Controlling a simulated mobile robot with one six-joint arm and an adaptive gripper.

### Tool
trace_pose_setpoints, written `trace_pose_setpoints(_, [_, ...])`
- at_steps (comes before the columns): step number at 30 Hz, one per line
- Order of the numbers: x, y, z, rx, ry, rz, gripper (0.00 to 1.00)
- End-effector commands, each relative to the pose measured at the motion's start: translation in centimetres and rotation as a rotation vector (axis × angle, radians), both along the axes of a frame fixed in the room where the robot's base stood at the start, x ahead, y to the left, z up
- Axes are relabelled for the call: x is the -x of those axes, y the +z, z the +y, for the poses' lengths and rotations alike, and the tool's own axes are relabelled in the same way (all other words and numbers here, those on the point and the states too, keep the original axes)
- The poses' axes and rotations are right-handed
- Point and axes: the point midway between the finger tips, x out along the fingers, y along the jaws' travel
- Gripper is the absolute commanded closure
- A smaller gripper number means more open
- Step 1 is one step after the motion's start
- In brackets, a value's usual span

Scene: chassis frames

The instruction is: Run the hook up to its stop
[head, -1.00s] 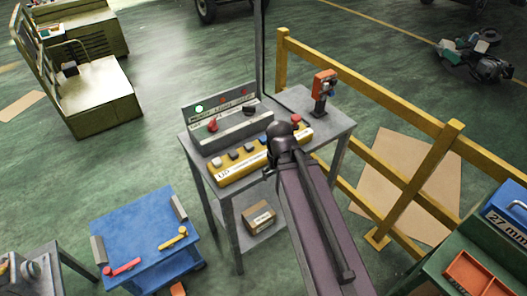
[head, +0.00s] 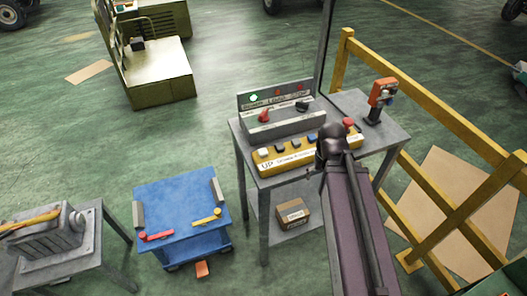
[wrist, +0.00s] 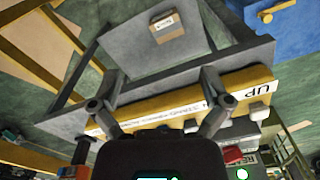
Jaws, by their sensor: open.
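A yellow control pendant (head: 270,162) lies along the front of a grey bench, with a white button near its UP label and darker buttons and a red button further right. It spans the wrist view (wrist: 150,108), with UP and a pale button at the right. Behind it stands a grey panel (head: 283,118) with a lit green lamp, two dark red lamps, a red knob and a black knob. My gripper (wrist: 160,85) is open and empty, its fingers over the pendant; I cannot tell whether they touch it. My arm covers part of the pendant in the head view. No hook is seen.
The grey bench (head: 375,110) carries an orange-topped device (head: 382,92) at the right; a small carton (head: 291,213) sits on its lower shelf. A yellow railing (head: 420,92) runs to the right. A blue cart (head: 180,212) stands at the left with open floor beyond.

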Motion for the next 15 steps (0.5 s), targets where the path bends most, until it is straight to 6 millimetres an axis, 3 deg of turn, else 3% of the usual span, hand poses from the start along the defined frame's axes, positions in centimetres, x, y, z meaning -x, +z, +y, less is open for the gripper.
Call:
trace_pose_setpoints(3, [0.0,0.0,0.0,0.000,0.000,0.000,0.05])
trace_pose_setpoints(12, [-0.7,0.5,0.5,0.000,0.058,0.000,0.94])
trace_pose_setpoints(13, [-0.8,0.6,0.6,0.000,0.074,0.000,1.00])
trace_pose_setpoints(15, [-1.3,0.9,1.0,0.000,0.122,0.000,1.00])
